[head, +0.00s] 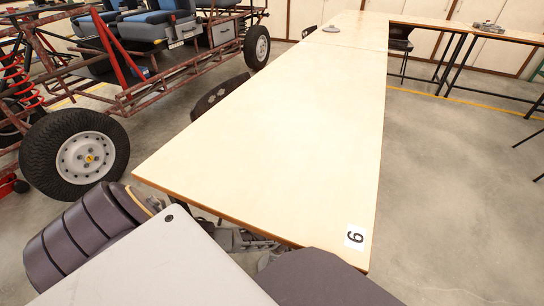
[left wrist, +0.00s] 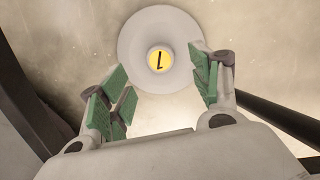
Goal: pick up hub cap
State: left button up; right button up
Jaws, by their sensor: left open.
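A round pale grey hub cap (left wrist: 134,42) with a yellow centre marked 1 shows at the top middle of the left wrist view. My left gripper (left wrist: 163,84) is open, with its green-padded fingers on either side of the lower part of the hub cap. Nothing is between the pads, and I cannot tell how far the hub cap is beyond the fingertips. In the head view this hub cap cannot be made out, and my own body and arm links cover the lower foreground. My right gripper does not show clearly in either view.
A long pale table (head: 285,130) with a number 6 label (head: 355,237) runs away from me. A small grey round thing (head: 331,29) lies at its far end. The kart frame (head: 150,92) with a wheel (head: 75,153) stands left.

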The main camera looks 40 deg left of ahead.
pick_arm(q)
jog(key=shift+s+a+f+b, duration=0.1)
jog(key=shift+a+f+b, duration=0.05)
jog(key=shift+f+b, duration=1.05)
jog(key=shift+s+a+f+b, duration=0.1)
jog(key=shift+f+b, duration=0.65)
jog(key=shift+f, duration=0.8)
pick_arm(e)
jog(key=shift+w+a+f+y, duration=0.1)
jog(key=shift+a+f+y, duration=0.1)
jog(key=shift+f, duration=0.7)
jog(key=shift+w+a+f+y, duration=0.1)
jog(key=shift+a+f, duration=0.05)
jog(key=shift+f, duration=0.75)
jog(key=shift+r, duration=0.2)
pick_arm(q)
jog(key=shift+c, duration=1.1)
jog(key=c, duration=0.9)
jog(key=shift+c, duration=0.7)
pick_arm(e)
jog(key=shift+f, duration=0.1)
pick_arm(q)
jog(key=shift+r, duration=0.25)
